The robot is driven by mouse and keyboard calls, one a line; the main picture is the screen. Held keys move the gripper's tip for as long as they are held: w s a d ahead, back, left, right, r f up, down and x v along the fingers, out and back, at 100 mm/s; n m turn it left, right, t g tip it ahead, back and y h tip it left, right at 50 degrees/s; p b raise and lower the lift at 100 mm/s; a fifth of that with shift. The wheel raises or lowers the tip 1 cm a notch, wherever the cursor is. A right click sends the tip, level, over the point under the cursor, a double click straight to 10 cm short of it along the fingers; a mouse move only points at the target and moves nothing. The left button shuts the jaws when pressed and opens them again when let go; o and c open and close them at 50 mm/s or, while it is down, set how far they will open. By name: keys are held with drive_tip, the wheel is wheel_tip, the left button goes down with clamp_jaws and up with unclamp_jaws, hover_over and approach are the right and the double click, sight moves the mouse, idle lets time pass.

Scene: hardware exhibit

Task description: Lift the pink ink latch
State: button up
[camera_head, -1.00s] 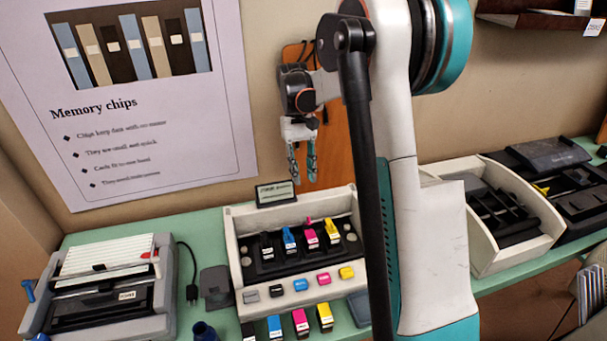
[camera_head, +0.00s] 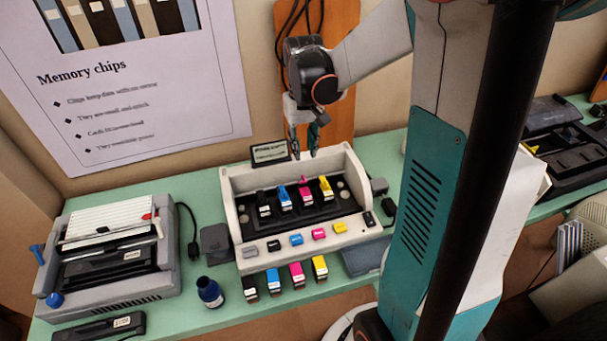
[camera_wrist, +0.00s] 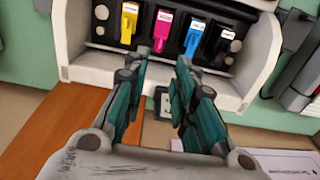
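The cream ink unit (camera_head: 243,213) stands on the green table, with a row of black, blue, pink and yellow latches in its dark bay. The pink ink latch (camera_head: 304,183) is between the blue and yellow ones; its top seems to stick up a little. In the wrist view the pink latch (camera_wrist: 163,28) shows near the top middle. My gripper (camera_head: 302,150) is behind the unit's rear edge, pointing down. In the wrist view my gripper (camera_wrist: 160,62) is open, its fingers apart and empty, short of the pink latch.
Beside the pink latch are the blue latch (camera_head: 283,196) and yellow latch (camera_head: 326,188). Coloured buttons and loose cartridges (camera_head: 297,275) lie in front. A small sign (camera_head: 270,151) stands behind the unit, left of my gripper. A grey printer (camera_head: 110,255) is at the left.

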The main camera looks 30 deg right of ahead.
sight(303, 176)
wheel_tip(303, 176, down, 11)
drive_tip(key=b, duration=0.3)
drive_tip(key=shift+r, duration=0.1)
clamp_jaws()
